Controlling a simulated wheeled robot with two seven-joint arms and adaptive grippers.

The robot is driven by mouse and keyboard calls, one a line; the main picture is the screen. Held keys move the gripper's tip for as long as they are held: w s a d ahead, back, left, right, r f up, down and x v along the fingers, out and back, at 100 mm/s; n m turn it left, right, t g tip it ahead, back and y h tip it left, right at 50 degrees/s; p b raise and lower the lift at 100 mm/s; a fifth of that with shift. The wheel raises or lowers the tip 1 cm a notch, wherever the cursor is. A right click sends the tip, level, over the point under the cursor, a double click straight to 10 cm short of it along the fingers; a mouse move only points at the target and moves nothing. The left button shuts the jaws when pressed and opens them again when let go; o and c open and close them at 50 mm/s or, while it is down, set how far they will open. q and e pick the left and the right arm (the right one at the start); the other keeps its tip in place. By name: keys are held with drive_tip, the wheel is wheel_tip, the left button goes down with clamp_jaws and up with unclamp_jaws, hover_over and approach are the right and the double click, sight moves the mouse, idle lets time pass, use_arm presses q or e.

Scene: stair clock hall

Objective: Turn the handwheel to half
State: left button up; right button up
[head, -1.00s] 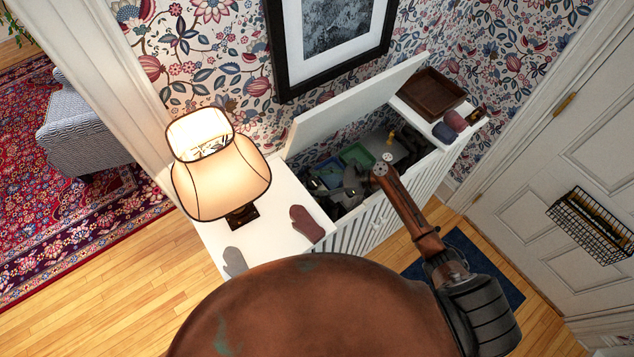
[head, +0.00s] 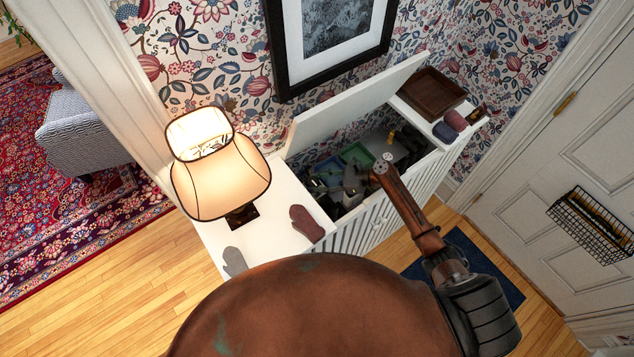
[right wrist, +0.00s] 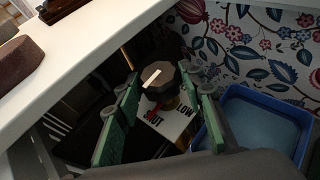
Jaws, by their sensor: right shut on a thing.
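The handwheel (right wrist: 158,76) is a dark, many-sided knob with a white mark on its top, seen in the right wrist view. It stands over a pale plate (right wrist: 178,124) with the words SHUT and LOW on its near side; other marks are hidden. My right gripper (right wrist: 160,90) has its green-padded fingers on either side of the handwheel and is shut on it. In the head view my right gripper (head: 352,182) reaches down into the open white chest (head: 375,222), and I cannot make out the wheel there. My left gripper is not in view.
The raised lid (head: 350,108) stands behind my right gripper. A blue tray (right wrist: 262,122) and a green tray (head: 356,154) lie inside the chest. A lamp (head: 220,175), two mitts (head: 306,222) and a brown wooden tray (head: 432,93) stand on its top.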

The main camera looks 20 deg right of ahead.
drive_tip(key=shift+w+f+n+g+b, duration=0.1)
drive_tip(key=shift+w+n+g+b, duration=0.05)
drive_tip(key=shift+n+g+b, duration=0.3)
drive_tip(key=n+g+b, duration=0.2)
drive_tip(key=b, duration=0.1)
drive_tip(key=n+g+b, duration=0.2)
drive_tip(key=g+b, duration=0.1)
drive_tip(key=w+n+g+b, duration=0.1)
drive_tip(key=n+g+b, duration=0.2)
drive_tip(key=b, duration=0.1)
drive_tip(key=shift+f+y, duration=0.15)
drive_tip(key=shift+y, duration=0.25)
drive_tip(key=shift+n+g+h+b, duration=0.3)
drive_tip(key=shift+n+g+b, duration=0.35)
drive_tip(key=shift+g+b, duration=0.15)
drive_tip(key=shift+r, duration=0.2)
drive_tip(key=shift+s, duration=0.1)
drive_tip(key=o, duration=1.2)
drive_tip(key=shift+c, duration=0.2)
